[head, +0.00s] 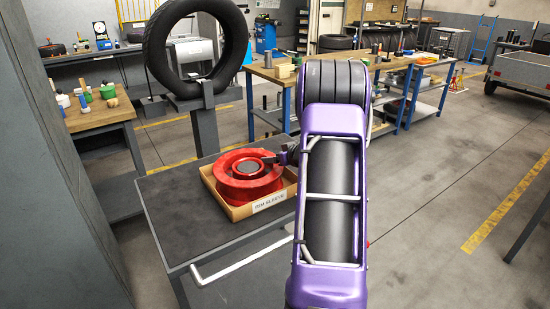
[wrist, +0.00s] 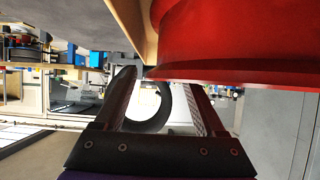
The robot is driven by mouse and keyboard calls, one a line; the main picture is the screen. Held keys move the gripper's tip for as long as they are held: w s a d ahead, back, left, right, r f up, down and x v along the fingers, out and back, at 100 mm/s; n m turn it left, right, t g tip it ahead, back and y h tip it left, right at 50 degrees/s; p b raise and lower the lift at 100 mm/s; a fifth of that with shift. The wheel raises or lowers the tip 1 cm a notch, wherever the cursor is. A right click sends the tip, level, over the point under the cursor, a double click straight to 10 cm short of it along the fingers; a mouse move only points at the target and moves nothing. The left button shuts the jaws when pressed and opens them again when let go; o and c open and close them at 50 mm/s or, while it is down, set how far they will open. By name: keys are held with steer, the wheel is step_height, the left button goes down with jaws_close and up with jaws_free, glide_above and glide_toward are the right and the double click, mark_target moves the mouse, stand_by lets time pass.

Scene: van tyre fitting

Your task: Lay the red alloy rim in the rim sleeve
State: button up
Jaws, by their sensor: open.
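The red alloy rim (head: 249,173) lies flat in the rim sleeve (head: 238,212), a shallow cardboard tray with a "RIM SLEEVE" label on its front. The sleeve rests on a dark grey cart top. My gripper (head: 283,156) is at the right side of the rim, at about its height, partly hidden by my purple arm. In the wrist view the two fingers of my gripper (wrist: 165,95) are apart with nothing clearly between them. The red rim (wrist: 235,40) fills the top right there, close to the fingers, beside the pale sleeve edge (wrist: 133,20). I cannot tell whether a finger touches the rim.
The cart top (head: 180,210) is bare left of the sleeve; a pale handle (head: 240,259) runs along its front. A black tyre (head: 197,45) stands upright on a post behind it. Workbenches (head: 285,75) stand behind. The floor at right is open.

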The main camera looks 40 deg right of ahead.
steer(key=shift+r, duration=0.1)
steer(key=shift+s+r, duration=0.15)
steer(key=shift+s, duration=0.15)
steer(key=p+v, duration=0.2)
steer(key=v, duration=0.9)
steer(key=shift+s, duration=0.1)
